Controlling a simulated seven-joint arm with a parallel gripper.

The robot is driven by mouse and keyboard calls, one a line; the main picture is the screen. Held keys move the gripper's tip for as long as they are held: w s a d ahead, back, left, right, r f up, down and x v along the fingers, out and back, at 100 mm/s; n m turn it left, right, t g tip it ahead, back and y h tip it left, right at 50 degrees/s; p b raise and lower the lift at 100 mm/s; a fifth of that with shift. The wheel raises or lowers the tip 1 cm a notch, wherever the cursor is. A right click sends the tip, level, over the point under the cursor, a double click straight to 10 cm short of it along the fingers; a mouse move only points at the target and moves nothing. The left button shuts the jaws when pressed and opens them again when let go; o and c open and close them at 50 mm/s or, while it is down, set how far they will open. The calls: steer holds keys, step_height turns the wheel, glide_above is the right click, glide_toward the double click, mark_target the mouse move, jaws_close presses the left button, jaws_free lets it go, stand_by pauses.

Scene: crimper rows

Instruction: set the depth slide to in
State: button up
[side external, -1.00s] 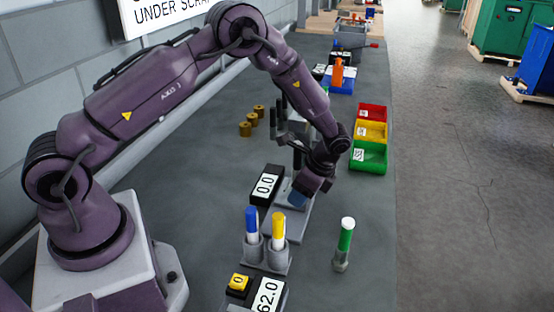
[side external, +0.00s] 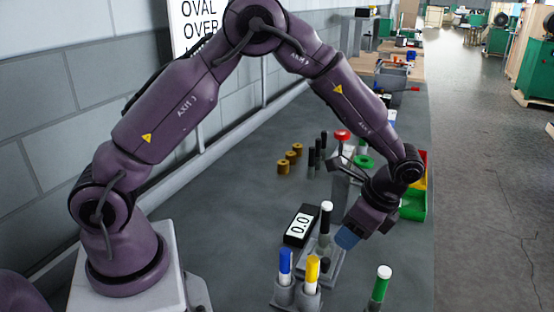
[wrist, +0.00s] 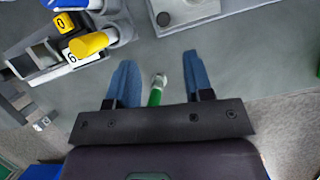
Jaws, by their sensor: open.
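My gripper (side external: 347,237) is open and empty above the right side of a grey base plate (side external: 336,262). In the wrist view, its two blue fingers are spread apart (wrist: 160,65) with nothing clamped between them. A black-and-white topped post (side external: 325,220) stands on the plate, beside a black readout box (side external: 299,226) showing 0.0. A small dark knob (side external: 323,265) sits lower on the plate. Part of a grey plate (wrist: 190,10) shows at the top of the wrist view. I cannot tell which part is the depth slide.
Blue (side external: 285,264) and yellow (side external: 312,272) markers stand in a grey holder in front. A green marker (side external: 380,285) stands alone to the right. Brass cylinders (side external: 290,158), a red-topped fixture (side external: 341,136) and coloured bins (side external: 414,204) stand farther back.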

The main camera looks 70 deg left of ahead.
steer(key=s+a+r+n+t+h, duration=0.1)
steer(key=s+r+n+t, duration=0.1)
steer(key=s+r+n, duration=0.2)
steer(key=s+a+r+n+t+h, duration=0.2)
steer(key=s+r+n, duration=0.3)
steer(key=s+r, duration=0.4)
steer(key=shift+s+r+t, duration=0.4)
steer(key=shift+r+t, duration=0.1)
steer(key=shift+r, duration=0.95)
steer(key=m+g+y, duration=0.3)
steer(key=m+g, duration=0.2)
steer(key=m, duration=0.4)
glide_toward(326, 259)
steer(key=x, duration=0.9)
steer(key=shift+s+a+f, duration=0.1)
steer(key=shift+f, duration=0.1)
